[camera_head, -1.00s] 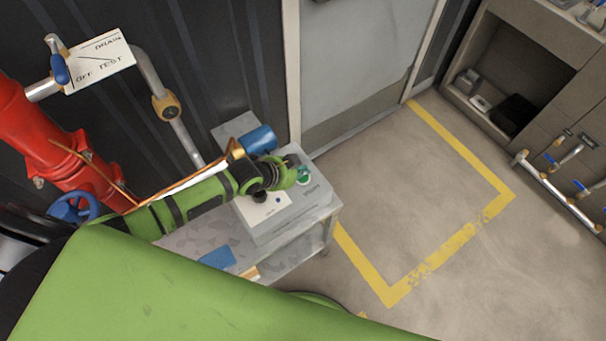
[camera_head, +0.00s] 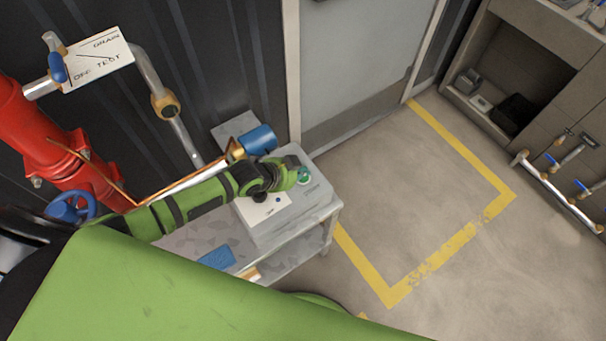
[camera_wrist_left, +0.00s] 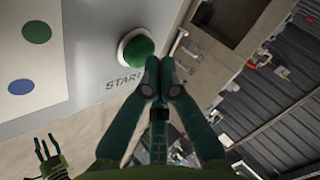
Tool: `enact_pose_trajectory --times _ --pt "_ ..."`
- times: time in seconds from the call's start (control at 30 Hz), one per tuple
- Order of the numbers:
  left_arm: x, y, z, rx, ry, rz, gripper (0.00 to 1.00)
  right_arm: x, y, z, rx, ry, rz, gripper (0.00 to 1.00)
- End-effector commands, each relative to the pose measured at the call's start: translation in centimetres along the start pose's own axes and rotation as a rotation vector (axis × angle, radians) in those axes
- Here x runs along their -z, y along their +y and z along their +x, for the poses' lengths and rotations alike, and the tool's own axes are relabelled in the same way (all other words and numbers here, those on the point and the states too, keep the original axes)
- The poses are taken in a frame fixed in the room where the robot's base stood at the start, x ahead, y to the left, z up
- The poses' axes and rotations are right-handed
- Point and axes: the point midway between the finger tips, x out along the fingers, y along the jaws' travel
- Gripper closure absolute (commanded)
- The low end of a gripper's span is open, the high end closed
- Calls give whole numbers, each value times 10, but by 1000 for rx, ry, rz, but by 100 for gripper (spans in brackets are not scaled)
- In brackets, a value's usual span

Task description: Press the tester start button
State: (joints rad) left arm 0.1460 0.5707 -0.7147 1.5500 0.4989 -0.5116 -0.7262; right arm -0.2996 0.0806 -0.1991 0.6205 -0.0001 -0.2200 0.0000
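The tester is a grey box (camera_head: 290,215) with a light panel on a table by the wall. Its green domed start button (camera_wrist_left: 136,48) sits in a pale ring beside the word START in the left wrist view. It also shows, partly covered, in the head view (camera_head: 304,177). My left gripper (camera_wrist_left: 160,64) is shut and empty, its fingertips together right beside the button's lower right edge; I cannot tell whether they touch. In the head view the left gripper (camera_head: 297,174) reaches over the box. My right gripper (camera_wrist_left: 42,148) shows small at lower left, its fingers apart.
A blue cylinder (camera_head: 257,139) on a pipe stands just behind the box. A red pipe (camera_head: 50,150) with a blue handwheel (camera_head: 70,207) is at left. A blue item (camera_head: 217,258) lies on the table (camera_head: 190,240). The floor (camera_head: 400,190) at right is clear.

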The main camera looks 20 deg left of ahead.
Motion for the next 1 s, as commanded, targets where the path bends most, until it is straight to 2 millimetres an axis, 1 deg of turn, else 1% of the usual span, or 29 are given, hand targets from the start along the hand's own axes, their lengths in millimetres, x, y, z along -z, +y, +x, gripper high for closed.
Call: enact_pose_trajectory --times 1.0 --pt "-5 5 7 0 0 0 100 -1 0 8 0 0 -1 60"
